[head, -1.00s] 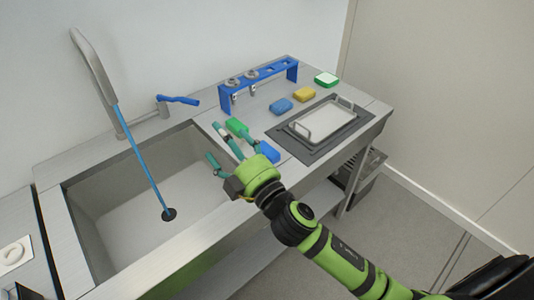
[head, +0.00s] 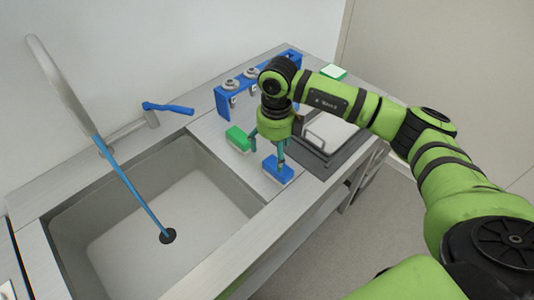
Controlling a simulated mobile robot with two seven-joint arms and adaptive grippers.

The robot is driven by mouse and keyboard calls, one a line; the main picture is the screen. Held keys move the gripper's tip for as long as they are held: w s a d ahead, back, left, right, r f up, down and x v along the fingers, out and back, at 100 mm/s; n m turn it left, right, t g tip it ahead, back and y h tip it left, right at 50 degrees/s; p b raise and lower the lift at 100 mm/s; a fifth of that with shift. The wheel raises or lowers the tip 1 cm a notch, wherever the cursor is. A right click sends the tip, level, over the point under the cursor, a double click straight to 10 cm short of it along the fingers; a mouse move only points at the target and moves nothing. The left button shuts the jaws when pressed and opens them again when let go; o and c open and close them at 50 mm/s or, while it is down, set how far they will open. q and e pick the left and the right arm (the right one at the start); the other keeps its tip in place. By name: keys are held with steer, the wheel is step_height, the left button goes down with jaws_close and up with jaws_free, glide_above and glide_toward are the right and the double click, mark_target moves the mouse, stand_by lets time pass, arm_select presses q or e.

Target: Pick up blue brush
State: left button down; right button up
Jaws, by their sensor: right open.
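The blue brush (head: 278,169) lies on the metal counter strip just right of the sink, near the front edge; its handle is not clearly visible. My right gripper (head: 267,150) points down directly over it, with its fingers apart. One finger comes down at the blue brush; I cannot tell whether it touches. The other finger is near the green brush (head: 238,138), which lies to the left and further back. My left gripper is not in view.
The sink (head: 150,215) with a tall faucet (head: 120,155) lies to the left. A blue rack (head: 222,100) stands at the back. A tray (head: 335,133) on a dark mat is partly hidden behind my arm. A green and white block (head: 333,72) sits at the back right.

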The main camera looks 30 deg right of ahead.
mark_target(275, 171)
steer(key=shift+d+f, duration=0.15)
steer(key=shift+d, duration=0.15)
steer(key=s+f+p, duration=0.2)
steer(key=f+p, duration=0.1)
steer(key=shift+s+a, duration=0.25)
steer(key=shift+a, duration=0.15)
steer(key=f, duration=0.2)
steer(key=shift+w+f+p, duration=0.3)
steer(key=shift+p, duration=0.1)
steer(key=shift+f, duration=0.2)
steer(key=c, duration=1.2)
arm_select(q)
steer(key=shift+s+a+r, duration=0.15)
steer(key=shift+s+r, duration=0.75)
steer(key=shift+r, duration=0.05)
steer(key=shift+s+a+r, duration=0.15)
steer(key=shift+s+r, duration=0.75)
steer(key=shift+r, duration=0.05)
arm_select(e)
steer(key=shift+c, duration=0.3)
